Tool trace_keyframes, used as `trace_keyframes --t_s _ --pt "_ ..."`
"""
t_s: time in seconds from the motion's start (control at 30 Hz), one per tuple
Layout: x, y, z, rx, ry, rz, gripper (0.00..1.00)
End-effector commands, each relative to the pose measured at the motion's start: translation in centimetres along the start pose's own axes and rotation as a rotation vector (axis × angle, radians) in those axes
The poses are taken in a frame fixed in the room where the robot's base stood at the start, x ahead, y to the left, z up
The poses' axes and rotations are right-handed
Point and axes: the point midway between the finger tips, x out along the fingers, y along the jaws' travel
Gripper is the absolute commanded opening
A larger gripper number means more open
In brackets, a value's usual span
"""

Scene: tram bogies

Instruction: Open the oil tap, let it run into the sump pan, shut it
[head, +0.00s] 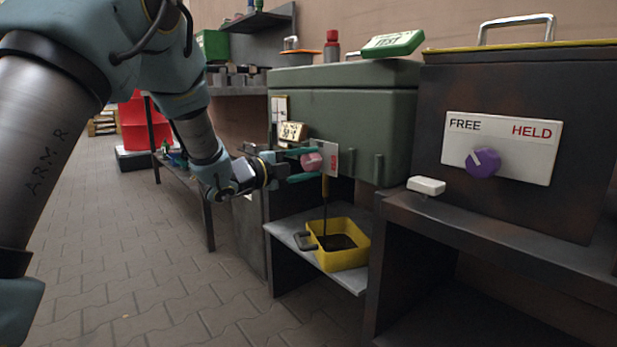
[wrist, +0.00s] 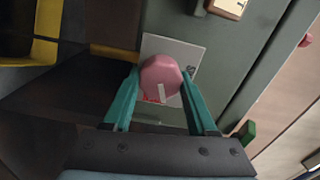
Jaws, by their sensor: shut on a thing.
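The oil tap is a pink knob (head: 311,162) on the front of a green tank (head: 350,110), with a white label plate (head: 332,160) behind it. My gripper (head: 303,164) is shut on the knob, one teal finger on each side; in the wrist view the knob (wrist: 161,78) sits between the fingertips and bears a pale mark. A thin dark stream of oil (head: 325,210) falls from below the tap into the yellow sump pan (head: 346,262). Dark oil lies in the pan, which stands on a low shelf (head: 320,273). The pan's rim also shows in the wrist view (wrist: 45,50).
A dark cabinet on the right carries a purple knob (head: 483,162) on a plate marked FREE and HELD. A white block (head: 426,186) lies on its ledge. A green TEST box (head: 392,43) and a red bottle (head: 332,45) stand above the tank. The paved floor at left is open.

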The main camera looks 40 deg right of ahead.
Motion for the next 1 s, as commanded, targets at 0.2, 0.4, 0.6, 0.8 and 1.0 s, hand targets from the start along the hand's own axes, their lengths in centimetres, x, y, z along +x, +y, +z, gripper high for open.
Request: trace_keyframes --t_s 0.2,0.4,0.6,0.8,1.0 --pt "-0.04 0.65 0.05 0.180 0.001 0.000 0.02" --pt "-0.03 0.56 0.06 0.304 0.000 0.000 0.02" --pt "-0.04 0.49 0.05 0.381 0.001 0.003 0.02" --pt "-0.04 0.37 0.04 0.414 0.001 0.003 0.02" --pt "-0.04 0.32 0.03 0.420 0.001 0.003 0.02"
